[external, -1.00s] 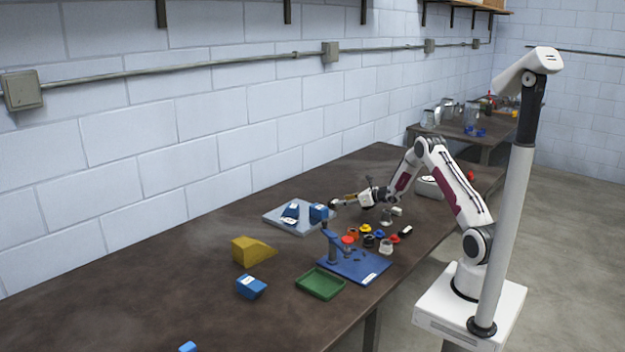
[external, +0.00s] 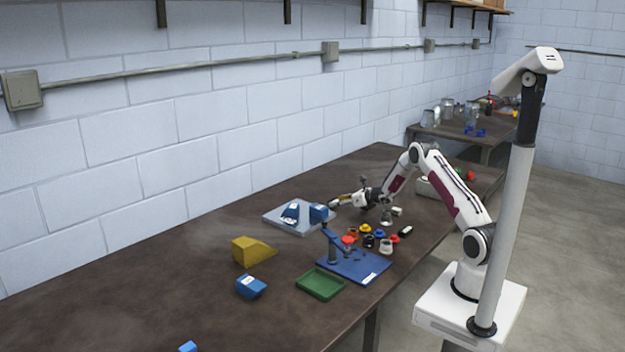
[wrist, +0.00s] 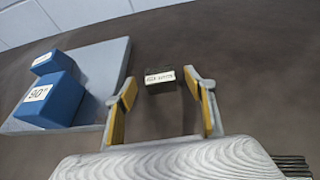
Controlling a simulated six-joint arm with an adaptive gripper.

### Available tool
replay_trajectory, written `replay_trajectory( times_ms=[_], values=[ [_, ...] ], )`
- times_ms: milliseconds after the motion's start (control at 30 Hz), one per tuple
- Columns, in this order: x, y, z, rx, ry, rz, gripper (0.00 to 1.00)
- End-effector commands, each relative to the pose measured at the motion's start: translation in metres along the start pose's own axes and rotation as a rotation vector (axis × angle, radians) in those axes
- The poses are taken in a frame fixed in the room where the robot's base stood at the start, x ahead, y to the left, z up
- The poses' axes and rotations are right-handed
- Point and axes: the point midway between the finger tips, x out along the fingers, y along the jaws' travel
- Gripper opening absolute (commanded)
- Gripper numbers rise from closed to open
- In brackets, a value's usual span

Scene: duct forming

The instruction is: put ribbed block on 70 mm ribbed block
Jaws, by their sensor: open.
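A small dark block (wrist: 160,80) with a white printed label stands on the brown table, just beyond and between my fingertips in the wrist view. Its label is too small to read and I cannot make out ribs. My gripper (wrist: 158,95) is open and empty, with yellow pads on both fingers. In the external view my gripper (external: 338,204) is low over the table, by the right edge of a grey plate (external: 277,222). I cannot pick out the 70 mm ribbed block in either view.
Blue blocks (wrist: 50,100) sit on the grey plate left of my gripper; one is marked 90. A yellow wedge (external: 250,251), green tray (external: 320,284) and blue board (external: 355,265) lie nearer. Several small coloured parts (external: 379,234) stand by the board.

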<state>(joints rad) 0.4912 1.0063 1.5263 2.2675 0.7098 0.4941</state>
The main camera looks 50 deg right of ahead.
Motion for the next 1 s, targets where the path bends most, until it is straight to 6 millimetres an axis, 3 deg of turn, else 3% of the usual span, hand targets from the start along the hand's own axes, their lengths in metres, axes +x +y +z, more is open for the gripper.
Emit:
replay_trajectory(
  times_ms=[400, 1000],
  values=[
    [0.032, 0.001, 0.001, 0.001, 0.000, 0.000, 0.54],
    [0.034, 0.001, 0.001, 0.001, 0.000, 0.000, 0.54]
  ],
)
